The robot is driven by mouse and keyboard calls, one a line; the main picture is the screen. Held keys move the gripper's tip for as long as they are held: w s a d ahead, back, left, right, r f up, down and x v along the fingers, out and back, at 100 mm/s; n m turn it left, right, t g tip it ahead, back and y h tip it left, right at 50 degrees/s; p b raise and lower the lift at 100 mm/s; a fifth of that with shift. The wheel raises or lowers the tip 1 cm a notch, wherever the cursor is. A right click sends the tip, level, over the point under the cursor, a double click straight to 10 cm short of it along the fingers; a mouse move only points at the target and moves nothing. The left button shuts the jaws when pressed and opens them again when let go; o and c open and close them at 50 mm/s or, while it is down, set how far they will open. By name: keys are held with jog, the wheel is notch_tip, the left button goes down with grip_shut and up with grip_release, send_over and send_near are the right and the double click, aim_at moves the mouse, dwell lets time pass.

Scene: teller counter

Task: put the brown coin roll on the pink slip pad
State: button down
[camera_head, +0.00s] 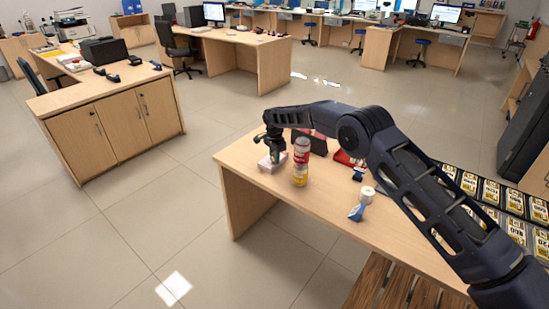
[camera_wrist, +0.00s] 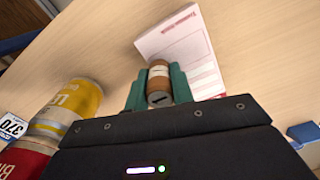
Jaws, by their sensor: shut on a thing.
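The brown coin roll (camera_wrist: 159,82), with a pale band around it, is gripped between the teal fingers of my gripper (camera_wrist: 159,88) in the wrist view. The pink slip pad (camera_wrist: 182,42), white with pink print, lies on the counter under and beyond the roll. In the head view my gripper (camera_head: 273,152) points down over the pad (camera_head: 265,165) near the counter's far left end. The fingers hide most of the roll there. I cannot tell whether the roll touches the pad.
A red can (camera_head: 301,148) stands on a yellow can (camera_head: 299,177) just right of my gripper. A dark box (camera_head: 317,142) is behind them. A blue tape dispenser (camera_head: 357,211) is nearer on the counter (camera_head: 318,205).

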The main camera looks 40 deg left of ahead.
dwell(0.3)
jog(key=c, duration=1.2)
grip_release()
jog(key=shift+f, duration=0.1)
notch_tip(320, 180, up, 12)
jog(key=shift+r, duration=0.2)
